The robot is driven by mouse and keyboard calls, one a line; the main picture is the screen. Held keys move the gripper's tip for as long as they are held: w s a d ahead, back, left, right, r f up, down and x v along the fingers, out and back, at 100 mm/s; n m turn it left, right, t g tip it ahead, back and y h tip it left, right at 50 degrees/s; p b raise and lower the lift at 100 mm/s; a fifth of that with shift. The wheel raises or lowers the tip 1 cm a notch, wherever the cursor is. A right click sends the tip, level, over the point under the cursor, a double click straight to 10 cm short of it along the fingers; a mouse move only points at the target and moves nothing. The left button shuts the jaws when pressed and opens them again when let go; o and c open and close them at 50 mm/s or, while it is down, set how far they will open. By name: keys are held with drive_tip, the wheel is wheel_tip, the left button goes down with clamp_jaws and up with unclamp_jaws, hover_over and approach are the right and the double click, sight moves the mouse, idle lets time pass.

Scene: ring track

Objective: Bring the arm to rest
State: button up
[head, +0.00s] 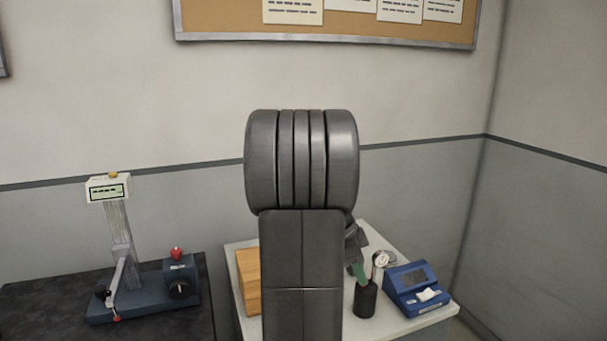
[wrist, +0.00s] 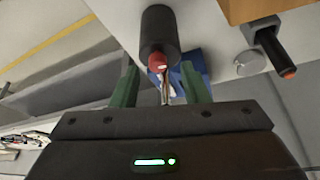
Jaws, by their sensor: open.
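My gripper (wrist: 160,76) shows in the wrist view with its two green fingers apart. A small red-tipped piece with a thin metal shank (wrist: 157,63) lies between them in the picture, with gaps on both sides; I see no finger closed on it. A black cylinder (wrist: 159,32) is just beyond the red tip. In the head view my grey arm stands upright in the middle. It hides most of my gripper (head: 359,268), which shows at its right edge, low over a black cylinder (head: 366,300) on the white table (head: 402,327).
A wooden block (head: 247,283) is left of my arm; a dial gauge (head: 381,262) and a blue device (head: 418,286) are right. A measuring stand (head: 121,232) is on the dark bench (head: 40,298). A pinboard (head: 220,18) hangs behind. Open air surrounds my upper arm.

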drive_tip(key=v, duration=0.9)
drive_tip(key=shift+s, duration=0.2)
